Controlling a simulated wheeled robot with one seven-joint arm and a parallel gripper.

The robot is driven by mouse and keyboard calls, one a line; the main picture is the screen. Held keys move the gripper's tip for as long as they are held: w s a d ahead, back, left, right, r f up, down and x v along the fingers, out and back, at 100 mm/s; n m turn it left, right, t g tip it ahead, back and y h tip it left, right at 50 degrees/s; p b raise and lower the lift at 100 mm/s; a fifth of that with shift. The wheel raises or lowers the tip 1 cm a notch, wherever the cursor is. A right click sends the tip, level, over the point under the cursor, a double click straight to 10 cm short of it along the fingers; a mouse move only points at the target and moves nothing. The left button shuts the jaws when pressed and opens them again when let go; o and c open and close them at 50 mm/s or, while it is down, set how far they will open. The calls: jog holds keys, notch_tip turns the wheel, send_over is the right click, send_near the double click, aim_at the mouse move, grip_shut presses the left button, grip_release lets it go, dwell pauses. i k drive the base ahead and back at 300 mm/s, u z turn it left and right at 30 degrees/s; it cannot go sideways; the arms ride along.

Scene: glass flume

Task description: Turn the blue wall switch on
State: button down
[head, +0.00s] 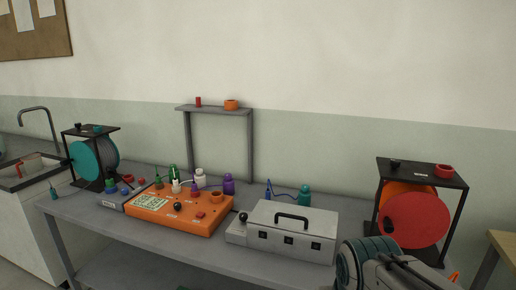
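I see no blue wall switch on the part of the wall (320,60) that shows, which is plain cream above and pale green below. A part of my arm (400,274), grey with a teal ribbed section, shows at the bottom right in front of the bench. My gripper's fingers cannot be made out in this view.
A grey bench (90,215) holds an orange control box (170,218), a grey case (290,238) with a black handle, and several small bottles. Reel stands (105,165) (410,218) stand at both ends. A raised shelf (213,109) is behind. A sink (22,180) is left.

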aim_at(125, 191)
jog(key=u, duration=1.5)
jog(key=i, duration=0.6)
jog(key=u, duration=0.45)
jog(key=i, duration=1.6)
jog(key=z, duration=0.7)
jog(key=i, duration=0.35)
jog(key=z, duration=0.15)
